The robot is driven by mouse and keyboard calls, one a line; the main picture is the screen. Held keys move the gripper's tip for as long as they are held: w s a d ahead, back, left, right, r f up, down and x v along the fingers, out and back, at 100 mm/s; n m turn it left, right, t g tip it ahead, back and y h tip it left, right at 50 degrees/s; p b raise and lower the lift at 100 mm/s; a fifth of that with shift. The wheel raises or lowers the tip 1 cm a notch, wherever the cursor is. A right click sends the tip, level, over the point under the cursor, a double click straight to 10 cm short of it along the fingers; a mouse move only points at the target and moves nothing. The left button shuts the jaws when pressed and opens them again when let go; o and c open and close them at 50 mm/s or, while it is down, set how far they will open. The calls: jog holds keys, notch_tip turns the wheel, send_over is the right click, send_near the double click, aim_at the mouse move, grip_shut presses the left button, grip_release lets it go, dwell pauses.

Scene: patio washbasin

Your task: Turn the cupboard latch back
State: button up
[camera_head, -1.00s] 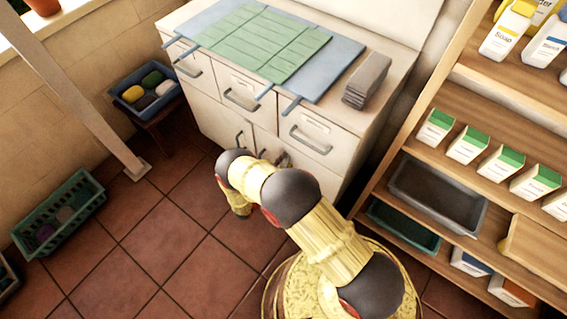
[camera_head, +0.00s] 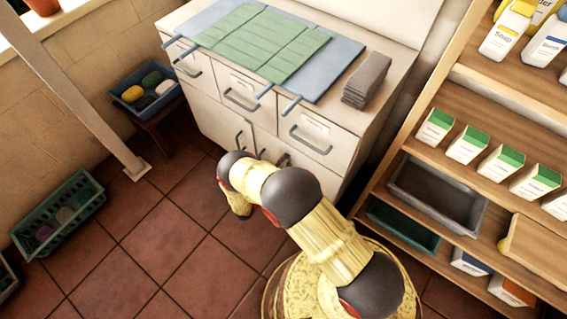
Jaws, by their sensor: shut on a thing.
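The white cupboard (camera_head: 209,108) stands at the back, with drawers above and doors below. A door handle (camera_head: 239,140) shows just above my arm's bend. Another dark handle (camera_head: 284,159) shows beside the arm, partly covered by it. I cannot make out the latch; the lower doors are largely behind my arm. My yellow and dark arm reaches up to the cupboard front and bends downward at its far end. My gripper itself is hidden by the arm, so its hold cannot be seen.
A wooden shelf (camera_head: 487,98) with bottles and cartons stands close on the right. A blue crate (camera_head: 163,104) sits on a low stool and a green basket (camera_head: 85,209) on the floor, both left. A post stands between them. The tiled floor left of my arm is clear.

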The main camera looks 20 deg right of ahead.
jog(key=o, duration=1.2)
jog(key=v, duration=1.2)
